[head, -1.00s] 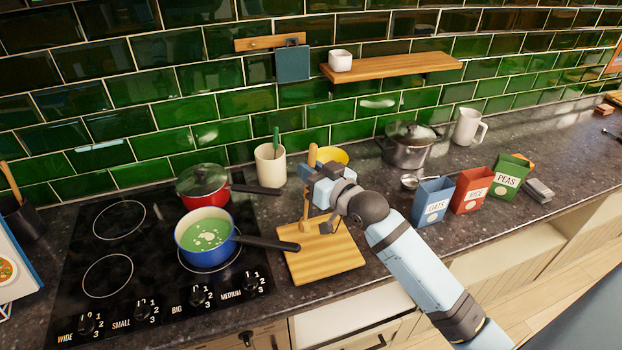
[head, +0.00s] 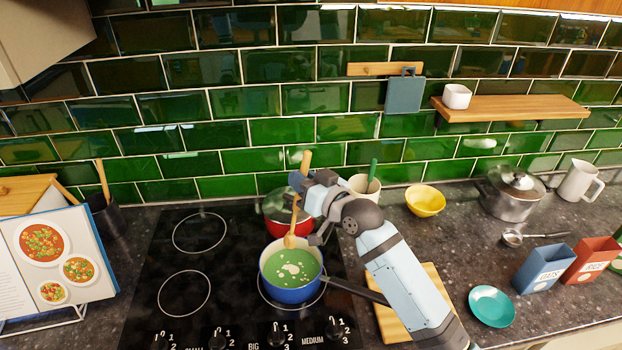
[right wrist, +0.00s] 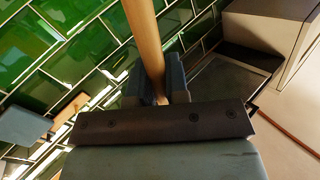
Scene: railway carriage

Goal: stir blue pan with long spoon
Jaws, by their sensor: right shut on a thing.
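The blue pan (head: 291,292) stands on the front right ring of the hob and holds green soup with pale bits on top. My right gripper (head: 306,208) is shut on the long wooden spoon (head: 290,240), which it holds upright with the bowl end down. The spoon's lower end shows at the far edge of the pan, over or at the soup; I cannot tell whether it touches. The spoon's handle (right wrist: 146,45) also shows between the fingers in the right wrist view. My left gripper is not in view.
A red pan (head: 274,213) stands behind, partly hidden by my arm. The blue pan's black handle (head: 356,290) points right, over a wooden board (head: 436,281). A teal dish (head: 491,306) lies to the right. An open cookbook (head: 62,258) stands at left. The left rings are free.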

